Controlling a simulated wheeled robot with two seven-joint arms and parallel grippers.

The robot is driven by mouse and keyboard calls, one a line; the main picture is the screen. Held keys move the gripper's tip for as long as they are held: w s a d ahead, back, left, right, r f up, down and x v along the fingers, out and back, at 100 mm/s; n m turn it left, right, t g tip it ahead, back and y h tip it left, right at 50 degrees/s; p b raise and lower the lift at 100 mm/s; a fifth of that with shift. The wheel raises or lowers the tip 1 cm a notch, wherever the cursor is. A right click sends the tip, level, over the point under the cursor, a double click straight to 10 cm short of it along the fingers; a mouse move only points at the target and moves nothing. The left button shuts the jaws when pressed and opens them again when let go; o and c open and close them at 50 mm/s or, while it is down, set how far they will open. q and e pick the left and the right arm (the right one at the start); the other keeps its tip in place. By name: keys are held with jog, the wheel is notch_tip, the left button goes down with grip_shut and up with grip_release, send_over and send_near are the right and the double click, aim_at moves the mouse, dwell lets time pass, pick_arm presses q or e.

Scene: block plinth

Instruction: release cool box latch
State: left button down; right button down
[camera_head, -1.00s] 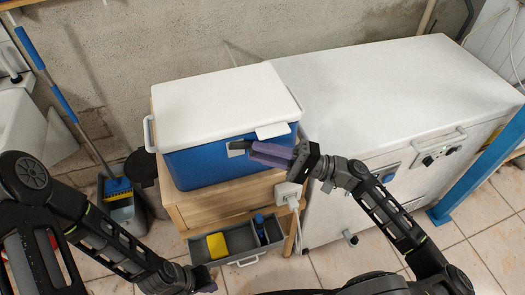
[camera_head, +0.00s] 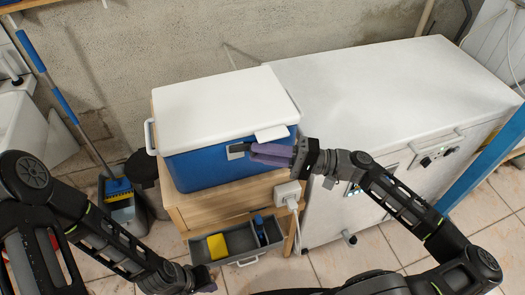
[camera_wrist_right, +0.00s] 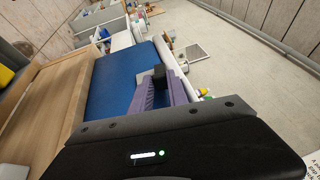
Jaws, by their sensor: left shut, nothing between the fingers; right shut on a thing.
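The cool box has a blue body (camera_head: 205,167) and a white lid (camera_head: 225,95), which lies shut on top. A white tab (camera_head: 271,132) hangs from the lid's front edge. My right gripper (camera_head: 250,149) is at the box's front, just below the tab, its purple fingers pointing left. In the right wrist view the right gripper (camera_wrist_right: 163,82) is shut on a small dark piece (camera_wrist_right: 158,71) against the blue wall, which seems to be the latch; its fingers partly hide it. My left gripper (camera_head: 208,282) is shut and empty, low near the drawer.
The box stands on a wooden cabinet (camera_head: 180,215) with an open grey drawer (camera_head: 238,240) holding a yellow sponge (camera_head: 217,246). A white chest freezer (camera_head: 390,85) stands to the right. A wall socket box (camera_head: 288,193) is close below the right gripper.

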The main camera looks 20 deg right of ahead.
jog(key=c, duration=1.6)
grip_release()
jog(key=shift+o, duration=0.2)
jog(key=shift+f, duration=0.1)
